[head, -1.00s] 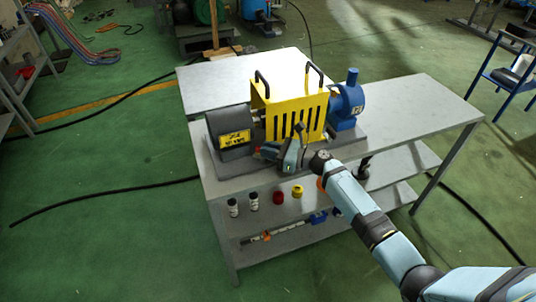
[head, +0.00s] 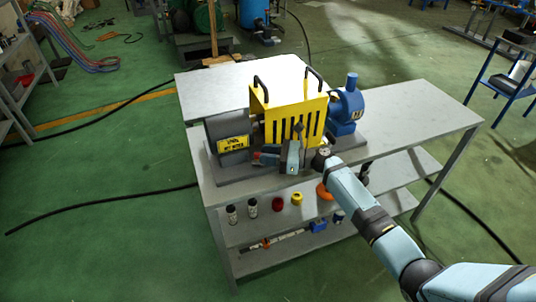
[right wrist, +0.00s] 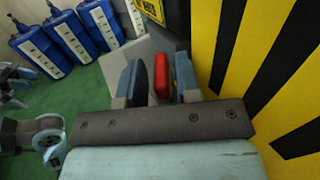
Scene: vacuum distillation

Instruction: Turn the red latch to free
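The red latch (right wrist: 160,76) shows in the right wrist view as a small upright red piece beside the yellow guard. My right gripper (right wrist: 156,68) is open, with one finger on each side of it. A narrow gap shows on the latch's left; contact on its right is unclear. In the head view, my right gripper (head: 264,159) is low at the front of the machine, pointing left, and mostly hides the latch. The yellow slotted guard (head: 285,112) stands between a dark grey housing (head: 226,127) and a blue pump (head: 347,106).
The machine stands on a grey table (head: 430,110). Black-capped containers (head: 231,215), a red item (head: 277,204) and a yellow item (head: 297,198) stand along the shelf (head: 240,235) below. The table's right side is clear.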

